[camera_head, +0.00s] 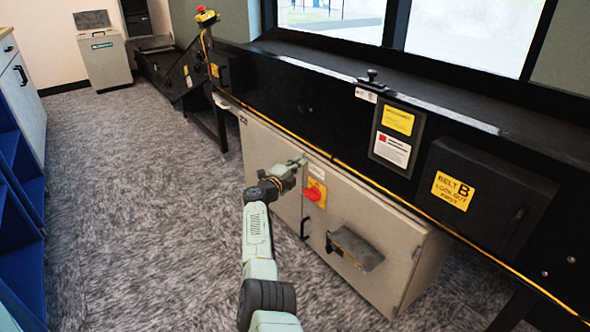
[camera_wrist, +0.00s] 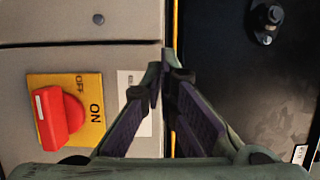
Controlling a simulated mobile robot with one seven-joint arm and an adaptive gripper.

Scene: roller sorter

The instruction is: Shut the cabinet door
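The grey cabinet (camera_head: 268,150) stands under the black conveyor, with a left front panel and a right front panel (camera_head: 385,225) split by a vertical seam. Both look flush or nearly so; I cannot tell whether a small gap stays open. The right panel bears a red rotary switch (camera_head: 315,193) on a yellow plate, also in the wrist view (camera_wrist: 62,118), and a dark handle (camera_head: 331,243). My gripper (camera_head: 298,163) is at the cabinet's top edge near the seam, just above the switch. Its fingertips (camera_wrist: 163,75) are together with nothing seen between them. Contact is unclear.
The black conveyor side (camera_head: 300,100) overhangs the cabinet, with a lockout box (camera_head: 475,195) at right. A grey box (camera_head: 355,247) juts from the right panel. Blue shelving (camera_head: 20,190) stands at left and a grey bin (camera_head: 105,60) at the back. The carpet between is clear.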

